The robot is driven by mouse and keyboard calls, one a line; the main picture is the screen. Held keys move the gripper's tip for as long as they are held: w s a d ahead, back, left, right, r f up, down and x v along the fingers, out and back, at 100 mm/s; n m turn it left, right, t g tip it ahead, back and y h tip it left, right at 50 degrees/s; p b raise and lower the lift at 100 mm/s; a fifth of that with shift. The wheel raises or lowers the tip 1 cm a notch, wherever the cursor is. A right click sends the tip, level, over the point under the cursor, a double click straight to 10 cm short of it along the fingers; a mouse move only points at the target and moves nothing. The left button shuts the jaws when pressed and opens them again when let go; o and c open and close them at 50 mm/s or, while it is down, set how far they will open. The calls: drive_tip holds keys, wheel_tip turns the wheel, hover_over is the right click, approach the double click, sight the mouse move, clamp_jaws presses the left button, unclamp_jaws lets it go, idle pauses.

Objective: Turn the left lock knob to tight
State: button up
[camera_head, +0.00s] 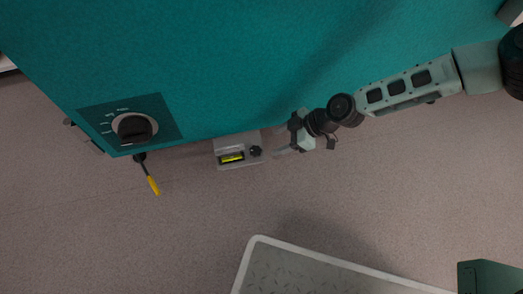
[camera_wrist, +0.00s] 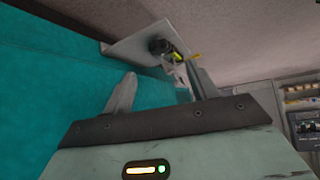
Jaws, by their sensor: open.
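A small grey box (camera_head: 238,163) with a yellow-green display (camera_head: 231,158) sits at the front edge of the teal chamber in the head view. A small black knob (camera_head: 256,151) is on its right side; no label shows that it is the left lock knob. In the wrist view the black knob (camera_wrist: 158,46) stands on a light grey plate (camera_wrist: 135,46), beyond the fingers. My gripper (camera_head: 281,152) is open, just right of the box and apart from the knob. In the wrist view my gripper (camera_wrist: 160,74) has nothing between its fingers.
A large black dial (camera_head: 135,128) sits on a labelled dark panel of the teal chamber (camera_head: 230,60). A yellow-handled lever (camera_head: 152,184) hangs below it. A pale-rimmed grey platform (camera_head: 300,270) lies at the bottom. The floor between is clear.

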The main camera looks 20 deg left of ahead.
sight(256, 150)
drive_tip(key=b+x, duration=0.3)
drive_tip(key=x, duration=0.5)
drive_tip(key=c, duration=1)
